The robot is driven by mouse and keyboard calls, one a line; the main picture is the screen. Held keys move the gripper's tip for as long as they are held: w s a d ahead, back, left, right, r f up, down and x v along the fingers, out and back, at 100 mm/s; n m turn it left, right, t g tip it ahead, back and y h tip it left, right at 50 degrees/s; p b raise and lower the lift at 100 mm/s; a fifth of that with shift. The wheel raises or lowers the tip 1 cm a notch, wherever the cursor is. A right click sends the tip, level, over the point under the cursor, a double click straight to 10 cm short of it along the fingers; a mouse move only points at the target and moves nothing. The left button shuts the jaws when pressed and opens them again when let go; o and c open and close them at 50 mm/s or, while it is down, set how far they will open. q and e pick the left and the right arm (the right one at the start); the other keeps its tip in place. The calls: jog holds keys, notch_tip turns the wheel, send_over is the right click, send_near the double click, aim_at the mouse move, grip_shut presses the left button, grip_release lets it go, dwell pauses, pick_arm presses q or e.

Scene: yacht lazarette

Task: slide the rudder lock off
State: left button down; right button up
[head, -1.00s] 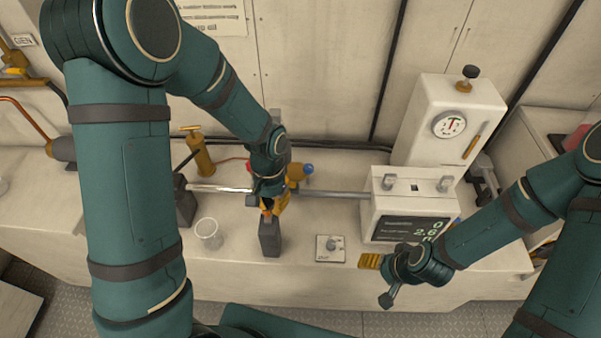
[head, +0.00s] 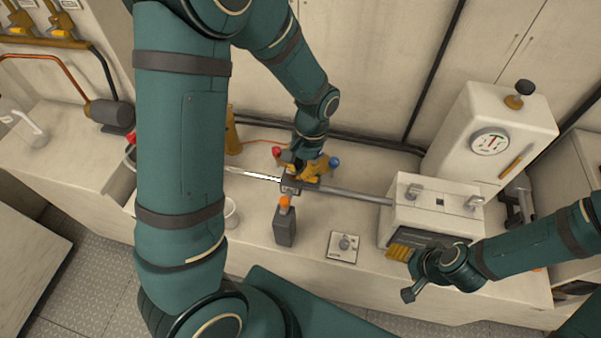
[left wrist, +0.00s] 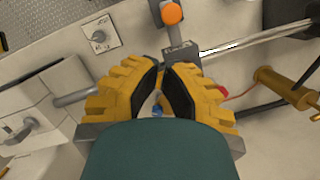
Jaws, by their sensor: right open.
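The rudder lock appears to be the dark grey block (head: 291,187) on the horizontal metal rod (head: 350,194), with an orange knob (head: 284,202) on its near side. In the left wrist view the lock block (left wrist: 183,53) lies just beyond my left fingertips, with its orange knob (left wrist: 171,13) at the top. My left gripper (head: 311,170) is beside the lock, slightly right and behind. Its yellow fingers (left wrist: 162,72) are apart with nothing visibly held; finger contact with the lock is unclear. My right gripper (head: 400,252) is open and empty in front of the white box.
A white box (head: 432,207) is at the rod's right end. A small switch plate (head: 344,247) lies on the bench. A cup is partly hidden by my arm.

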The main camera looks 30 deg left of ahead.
pick_arm(q)
jog(key=x, duration=0.8)
jog(key=shift+f, duration=0.15)
pick_arm(e)
jog(key=shift+f, duration=0.25)
pick_arm(q)
notch_tip(320, 180, up, 10)
jog(key=s+d+p, duration=0.1)
jog(key=p, duration=0.1)
jog(key=shift+d+f, duration=0.15)
pick_arm(e)
jog(key=r, duration=0.1)
jog(key=s+r, duration=0.1)
jog(key=r, duration=0.1)
jog(key=shift+s+d, duration=0.2)
jog(key=shift+s, duration=0.05)
dwell(0.4)
